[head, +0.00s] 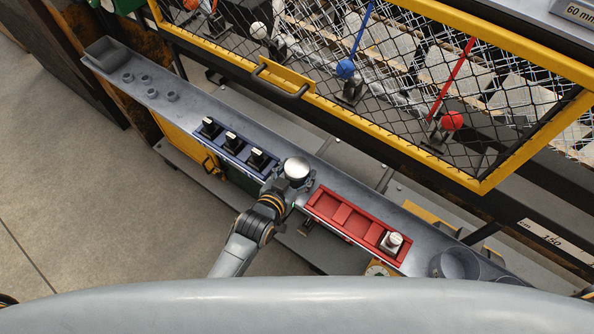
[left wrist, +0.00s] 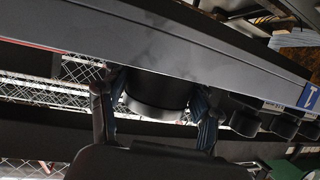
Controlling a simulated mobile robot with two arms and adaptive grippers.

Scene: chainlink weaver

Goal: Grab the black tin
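The black tin (left wrist: 157,88) is a dark cylinder with a paler lid band. In the head view its round silver top (head: 297,168) shows on the narrow grey shelf, between the blue tray and the red tray. My left gripper (head: 291,182) reaches it from the near side. In the left wrist view the fingers of my left gripper (left wrist: 157,100) lie on either side of the tin and appear to touch it. The tin appears to stand on the shelf; its base is hard to see. My right gripper is not in view.
The grey shelf (head: 185,105) carries a blue tray (head: 238,150) with three black-and-white pieces, a red tray (head: 343,216) with a silver-topped piece (head: 391,242), a grey bin (head: 106,51) and a grey bowl (head: 458,264). A yellow-framed mesh guard (head: 430,140) stands behind.

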